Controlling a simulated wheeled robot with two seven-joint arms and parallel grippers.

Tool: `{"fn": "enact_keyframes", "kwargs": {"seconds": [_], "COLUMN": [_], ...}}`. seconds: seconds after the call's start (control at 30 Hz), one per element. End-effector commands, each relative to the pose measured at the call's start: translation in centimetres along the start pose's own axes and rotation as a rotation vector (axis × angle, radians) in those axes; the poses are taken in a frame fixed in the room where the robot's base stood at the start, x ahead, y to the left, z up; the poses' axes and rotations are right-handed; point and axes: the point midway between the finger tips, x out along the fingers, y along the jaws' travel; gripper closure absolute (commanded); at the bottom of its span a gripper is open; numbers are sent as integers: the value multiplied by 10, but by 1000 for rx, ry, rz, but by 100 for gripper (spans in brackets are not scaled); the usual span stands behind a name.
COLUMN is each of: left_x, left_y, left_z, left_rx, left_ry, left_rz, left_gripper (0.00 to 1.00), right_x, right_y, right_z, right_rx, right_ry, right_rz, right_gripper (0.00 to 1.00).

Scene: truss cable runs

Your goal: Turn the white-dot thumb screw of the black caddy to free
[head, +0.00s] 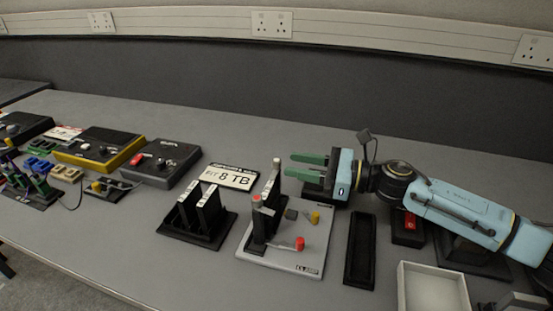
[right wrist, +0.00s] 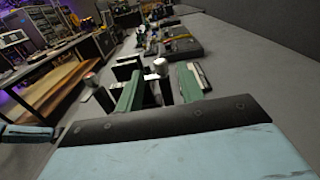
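Two candidates for the black caddy show in the head view. One is a black upright holder (head: 262,224) on a grey plate (head: 290,258), with a tall pale post (head: 275,174) and a shorter red-topped post (head: 257,199). The other is a black rack (head: 199,234) with two upright label-topped pieces, left of it. I cannot make out a white dot. My right gripper (head: 290,164) is open, its green fingers pointing left, just right of the tall post's top. In the right wrist view a pale round knob (right wrist: 161,66) shows between and beyond the fingertips. My left gripper is not in view.
A red knob (head: 300,243) and a yellow knob (head: 314,217) sit on the grey plate. A black tray (head: 360,250) and a white box (head: 432,290) are to the right. Control boxes (head: 160,163) stand left. The table's rear is clear.

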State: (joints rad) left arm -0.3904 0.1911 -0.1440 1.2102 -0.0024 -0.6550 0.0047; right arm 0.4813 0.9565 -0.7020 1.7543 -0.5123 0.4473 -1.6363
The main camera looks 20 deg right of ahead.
Motion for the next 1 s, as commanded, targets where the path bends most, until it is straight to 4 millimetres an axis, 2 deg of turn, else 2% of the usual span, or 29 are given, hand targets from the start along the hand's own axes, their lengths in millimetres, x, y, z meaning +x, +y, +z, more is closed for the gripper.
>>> {"fn": "enact_keyframes", "kwargs": {"seconds": [0.1, 0.3, 0.7, 1.0], "left_x": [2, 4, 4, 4], "left_y": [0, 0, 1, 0], "left_z": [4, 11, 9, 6], "left_rx": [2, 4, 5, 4], "left_ry": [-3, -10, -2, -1], "left_rz": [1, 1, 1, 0], "left_gripper": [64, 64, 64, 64], "right_x": [23, 47, 54, 54], "right_y": [0, 0, 0, 0], "right_z": [2, 1, 0, 0], "right_rx": [0, 1, 1, 1], "right_ry": [-4, -2, 0, 0], "right_rz": [1, 1, -1, -1], "right_gripper": [62, 62, 62, 100]}}
